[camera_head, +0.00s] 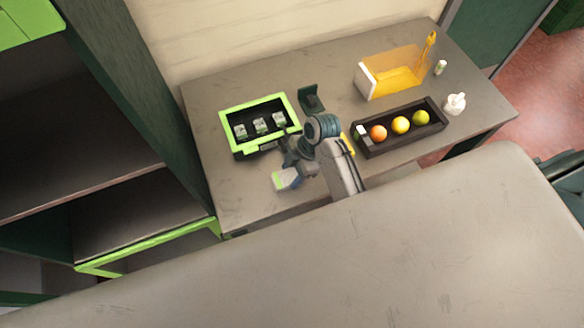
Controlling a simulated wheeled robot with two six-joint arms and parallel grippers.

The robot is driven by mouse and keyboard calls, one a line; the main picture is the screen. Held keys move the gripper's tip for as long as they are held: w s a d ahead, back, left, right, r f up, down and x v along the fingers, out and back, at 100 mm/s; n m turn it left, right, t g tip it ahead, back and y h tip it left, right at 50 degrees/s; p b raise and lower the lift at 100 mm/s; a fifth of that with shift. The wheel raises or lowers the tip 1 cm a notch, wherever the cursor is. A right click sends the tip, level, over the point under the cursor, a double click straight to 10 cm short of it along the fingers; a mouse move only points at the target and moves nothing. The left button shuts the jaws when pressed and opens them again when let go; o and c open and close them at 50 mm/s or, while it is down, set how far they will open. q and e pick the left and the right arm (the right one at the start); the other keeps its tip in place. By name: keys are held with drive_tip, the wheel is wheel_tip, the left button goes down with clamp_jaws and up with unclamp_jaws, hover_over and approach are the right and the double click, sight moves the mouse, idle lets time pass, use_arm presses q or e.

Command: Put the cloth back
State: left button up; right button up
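My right arm reaches over the worktop, and its gripper (290,174) is low in front of the green-rimmed tray. A small pale piece with a green edge (285,179) shows at the gripper's end. I cannot tell whether this is the cloth or part of the gripper. The fingers are too small and covered to tell open from shut. No other thing can be clearly made out as a cloth. My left gripper is not in view.
The green-rimmed tray (256,98) holds several small pale items. A dark tray (364,152) holds an orange (378,133) and two yellow-green fruits. An orange translucent box (395,75) and a white bottle (455,104) stand on the worktop (225,185). A dark shelf (100,190) stands left.

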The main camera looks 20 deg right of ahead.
drive_tip(key=o, duration=0.4)
drive_tip(key=shift+s+d, duration=0.1)
drive_tip(key=shift+s, duration=0.25)
drive_tip(key=shift+c, duration=0.2)
drive_tip(key=shift+o, duration=0.4)
drive_tip(key=shift+s+r, duration=0.1)
drive_tip(key=shift+s, duration=0.1)
drive_tip(key=shift+w, duration=0.15)
drive_tip(key=shift+w+d+r, duration=0.1)
drive_tip(key=shift+d+r, duration=0.05)
drive_tip(key=shift+r, duration=0.05)
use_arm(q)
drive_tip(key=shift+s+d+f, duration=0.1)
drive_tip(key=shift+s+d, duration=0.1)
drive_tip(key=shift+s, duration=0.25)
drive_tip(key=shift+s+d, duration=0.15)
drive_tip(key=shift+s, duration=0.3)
use_arm(e)
drive_tip(key=v, duration=1.1)
drive_tip(key=shift+r, duration=0.3)
drive_tip(key=shift+f, duration=0.1)
